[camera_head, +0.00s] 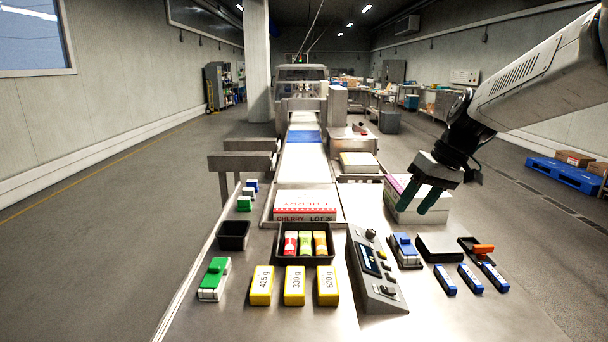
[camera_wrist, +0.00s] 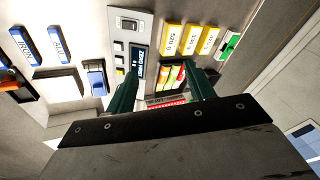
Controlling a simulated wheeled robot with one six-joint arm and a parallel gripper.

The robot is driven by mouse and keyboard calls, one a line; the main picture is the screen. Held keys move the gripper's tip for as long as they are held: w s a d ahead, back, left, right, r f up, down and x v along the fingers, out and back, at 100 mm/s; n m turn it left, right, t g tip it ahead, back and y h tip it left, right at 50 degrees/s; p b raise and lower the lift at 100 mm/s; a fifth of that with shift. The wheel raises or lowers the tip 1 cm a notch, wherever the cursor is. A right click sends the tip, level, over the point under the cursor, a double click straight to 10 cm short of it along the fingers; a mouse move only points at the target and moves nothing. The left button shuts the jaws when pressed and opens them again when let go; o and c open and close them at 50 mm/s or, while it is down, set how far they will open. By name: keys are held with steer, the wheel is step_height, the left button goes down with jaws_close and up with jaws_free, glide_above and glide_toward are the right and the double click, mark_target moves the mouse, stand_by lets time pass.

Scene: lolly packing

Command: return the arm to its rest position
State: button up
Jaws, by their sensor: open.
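My gripper (camera_head: 420,196) is open and empty in the head view, its two dark green fingers hanging in the air at the right, above the table. Behind the fingers, a white and purple box (camera_head: 432,212) is partly hidden. In the wrist view the fingers of my gripper (camera_wrist: 160,84) stand apart with nothing held between them. Beyond them lie the control panel (camera_wrist: 128,45) and the black tray (camera_wrist: 172,78) with red, green and orange packs, partly hidden by the fingers.
Three yellow weight blocks (camera_head: 294,286), a green-topped item (camera_head: 214,279) and a black bin (camera_head: 233,236) stand on the steel table. A control panel (camera_head: 374,268), a blue-topped item (camera_head: 404,250) and blue blocks (camera_head: 469,278) are at right. A cherry box (camera_head: 305,205) lies behind the tray.

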steer(key=s+d+f+m+h, duration=0.1)
steer(key=s+m+h, duration=0.1)
steer(key=s, duration=1.4)
steer(key=s+d+f+m+h, duration=0.1)
steer(key=s+f+m+h, duration=0.1)
steer(key=s, duration=1.4)
steer(key=shift+s+d+f+h, duration=0.15)
steer(key=shift+s+d+h, duration=0.15)
steer(key=shift+d, duration=0.05)
